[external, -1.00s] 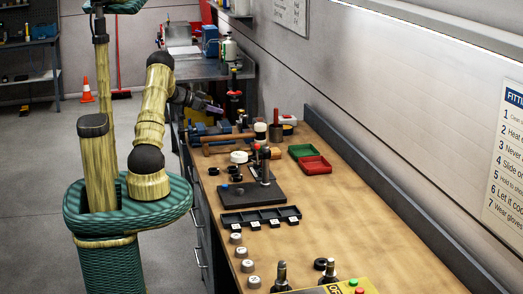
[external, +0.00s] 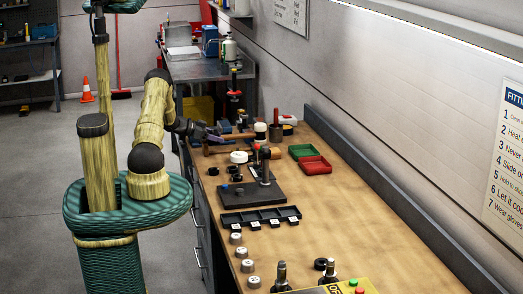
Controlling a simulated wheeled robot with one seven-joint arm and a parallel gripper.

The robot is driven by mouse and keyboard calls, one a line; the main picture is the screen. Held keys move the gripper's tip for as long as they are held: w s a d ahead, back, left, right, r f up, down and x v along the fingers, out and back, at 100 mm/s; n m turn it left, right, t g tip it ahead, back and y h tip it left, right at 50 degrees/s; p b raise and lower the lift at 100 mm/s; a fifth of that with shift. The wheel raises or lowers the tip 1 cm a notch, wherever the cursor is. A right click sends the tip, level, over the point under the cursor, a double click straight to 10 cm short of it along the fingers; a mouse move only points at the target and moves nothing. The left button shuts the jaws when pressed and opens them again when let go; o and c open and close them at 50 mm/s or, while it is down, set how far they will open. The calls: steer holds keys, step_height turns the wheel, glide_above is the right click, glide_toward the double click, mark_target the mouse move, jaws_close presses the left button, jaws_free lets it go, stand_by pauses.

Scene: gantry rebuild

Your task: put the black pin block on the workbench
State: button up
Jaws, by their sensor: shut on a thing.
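My gripper (external: 215,136) is at the end of my bent arm, low over the left edge of the wooden workbench (external: 345,220), near its far end. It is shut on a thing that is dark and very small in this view. It looks to be the black pin block, but its outline blends with the gripper and the tools behind. I cannot tell whether it touches the bench.
A hammer (external: 222,148) lies just below the gripper. A black stand (external: 252,194) with a post, a green tray (external: 301,151) and a red tray (external: 315,165) stand nearer. The right middle of the bench is clear.

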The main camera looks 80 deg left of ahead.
steer(key=p, duration=0.1)
glide_above(217, 163)
steer(key=shift+a+f, duration=0.15)
steer(key=shift+f, duration=1.1)
steer(key=shift+a+f, duration=0.1)
steer(key=shift+f, duration=1.15)
steer(key=shift+f+p, duration=0.55)
steer(key=shift+f, duration=1.3)
steer(key=shift+f, duration=0.2)
steer(key=o, duration=1.2)
steer(key=shift+o, duration=0.2)
steer(key=shift+s, duration=0.1)
